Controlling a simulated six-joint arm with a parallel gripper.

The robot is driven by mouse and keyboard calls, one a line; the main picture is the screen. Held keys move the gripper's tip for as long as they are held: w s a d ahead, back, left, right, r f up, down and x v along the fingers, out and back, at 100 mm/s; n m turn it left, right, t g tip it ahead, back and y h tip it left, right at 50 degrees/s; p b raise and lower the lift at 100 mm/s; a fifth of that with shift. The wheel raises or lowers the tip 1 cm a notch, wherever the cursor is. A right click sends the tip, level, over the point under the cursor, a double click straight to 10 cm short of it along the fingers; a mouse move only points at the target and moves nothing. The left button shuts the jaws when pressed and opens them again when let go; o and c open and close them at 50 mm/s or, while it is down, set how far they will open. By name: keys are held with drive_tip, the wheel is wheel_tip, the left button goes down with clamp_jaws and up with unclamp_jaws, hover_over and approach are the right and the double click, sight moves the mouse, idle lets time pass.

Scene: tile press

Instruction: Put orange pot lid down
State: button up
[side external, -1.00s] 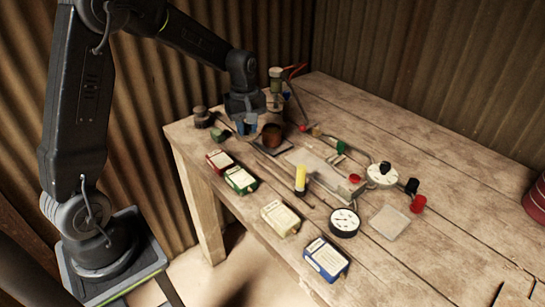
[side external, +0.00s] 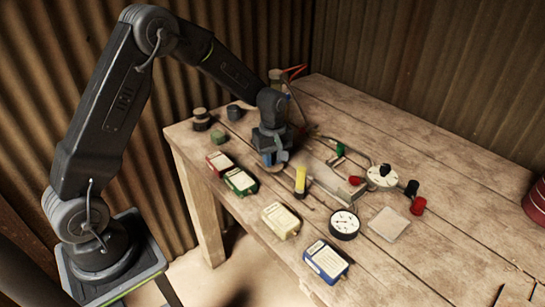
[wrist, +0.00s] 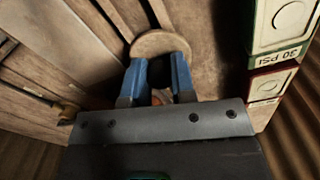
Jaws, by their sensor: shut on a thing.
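My gripper (side external: 272,157) is low over the left part of the table, behind the green-labelled box. In the wrist view its two blue fingers (wrist: 158,75) are shut on a round, pale tan lid (wrist: 160,42), around a dark part at its middle. A tan edge of the lid shows under the fingers in the side view (side external: 275,168). The lid looks tan here, with a small orange spot between the fingers. I cannot tell whether it touches the table. The brown pot is hidden behind my gripper in the side view.
Red-labelled (side external: 219,161) and green-labelled (side external: 240,181) boxes stand close by.

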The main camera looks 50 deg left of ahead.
sight(273, 156)
drive_tip(key=shift+f, duration=0.15)
drive_tip(key=o, duration=0.9)
wheel_tip(273, 156, up, 12)
drive_tip(key=s+d+r+m+t, duration=0.1)
drive_tip(key=s+d+r+m, duration=0.1)
drive_tip(key=s+r+m, duration=0.3)
drive_tip(key=s+d+r+m+t, duration=0.2)
drive_tip(key=s+d+r, duration=0.1)
drive_tip(key=s+r, duration=0.3)
drive_tip(key=s+d+f+m+t, duration=0.1)
drive_tip(key=s+d+m+t, duration=0.1)
drive_tip(key=s+m, duration=0.6)
drive_tip(key=shift+s+d+f+t, duration=0.15)
drive_tip(key=shift+s+d+t, duration=0.2)
drive_tip(key=shift+s, duration=2.85)
